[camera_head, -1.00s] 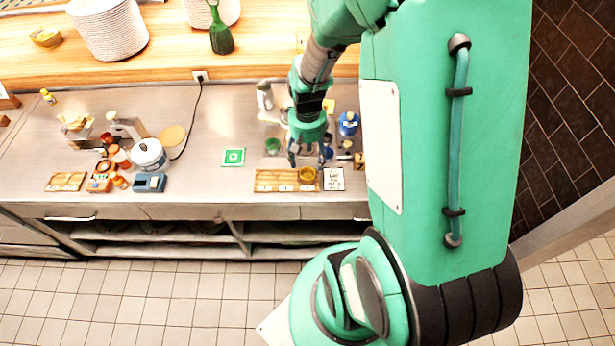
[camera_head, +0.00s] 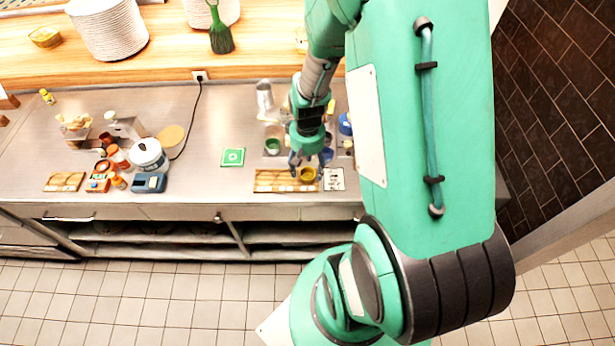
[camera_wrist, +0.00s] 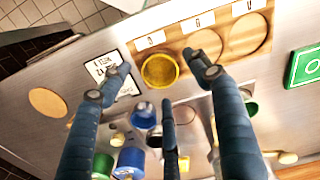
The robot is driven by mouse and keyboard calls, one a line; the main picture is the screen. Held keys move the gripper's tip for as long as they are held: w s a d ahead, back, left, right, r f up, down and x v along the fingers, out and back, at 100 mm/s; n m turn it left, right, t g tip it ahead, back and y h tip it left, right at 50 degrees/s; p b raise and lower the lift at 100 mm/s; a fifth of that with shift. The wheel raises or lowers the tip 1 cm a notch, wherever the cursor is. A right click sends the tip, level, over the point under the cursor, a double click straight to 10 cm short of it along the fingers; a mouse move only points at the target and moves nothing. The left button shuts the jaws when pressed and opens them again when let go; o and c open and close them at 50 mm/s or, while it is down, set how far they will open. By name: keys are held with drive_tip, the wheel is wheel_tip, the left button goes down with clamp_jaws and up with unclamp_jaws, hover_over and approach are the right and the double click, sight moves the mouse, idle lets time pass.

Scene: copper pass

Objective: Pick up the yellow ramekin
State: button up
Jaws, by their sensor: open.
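The yellow ramekin (camera_head: 307,174) sits at one end of a wooden board (camera_head: 270,181) near the counter's front edge. In the wrist view the ramekin (camera_wrist: 160,70) rests in the board's end spot, beside two empty round recesses. My gripper (camera_head: 307,164) is open and empty, just above and behind the ramekin in the head view. In the wrist view my gripper (camera_wrist: 157,77) has its fingers spread, with one fingertip to each side of the ramekin and a third finger below it in the picture. I cannot tell the exact height gap.
A white printed card (camera_head: 334,180) lies right of the board. A green card (camera_head: 233,157) lies to the left. Behind the ramekin are a blue cup (camera_wrist: 144,115), a green cup (camera_head: 272,146) and a metal jug (camera_head: 265,96).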

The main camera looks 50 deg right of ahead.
sight(307, 176)
drive_tip(key=shift+f, duration=1.4)
drive_tip(key=c, duration=1.2)
